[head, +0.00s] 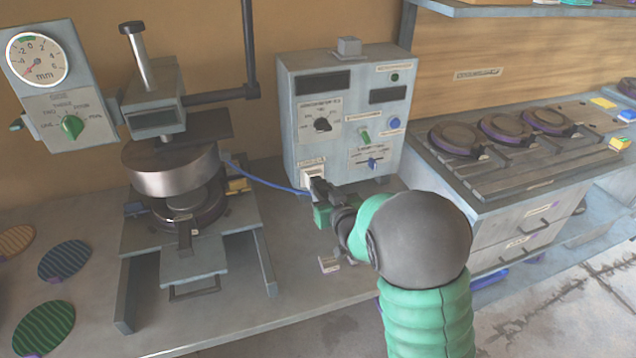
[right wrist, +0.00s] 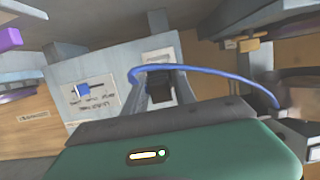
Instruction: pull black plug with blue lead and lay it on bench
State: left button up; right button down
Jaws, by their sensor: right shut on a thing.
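The black plug (right wrist: 160,88) sits between the fingers of my right gripper (right wrist: 163,88) in the right wrist view. The gripper is shut on it. In the head view, my right gripper (head: 318,188) is at the pale socket plate (head: 312,171) low on the front of the grey control box (head: 297,110), and hides most of the plug. I cannot tell whether the plug is fully seated. The blue lead (head: 265,183) runs from the press to the plug; it also arcs across the right wrist view (right wrist: 215,74). The bench (head: 295,270) lies below. My left gripper is not in view.
The press (head: 170,170) stands left of the box. A small light block (head: 328,264) lies on the bench near my right arm. Ribbed discs (head: 64,259) lie at the left. A hotplate unit (head: 525,160) stands at the right. The bench's front middle is mostly clear.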

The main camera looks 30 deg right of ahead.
jog(key=shift+p+v, duration=0.35)
jog(key=shift+v, duration=1.9)
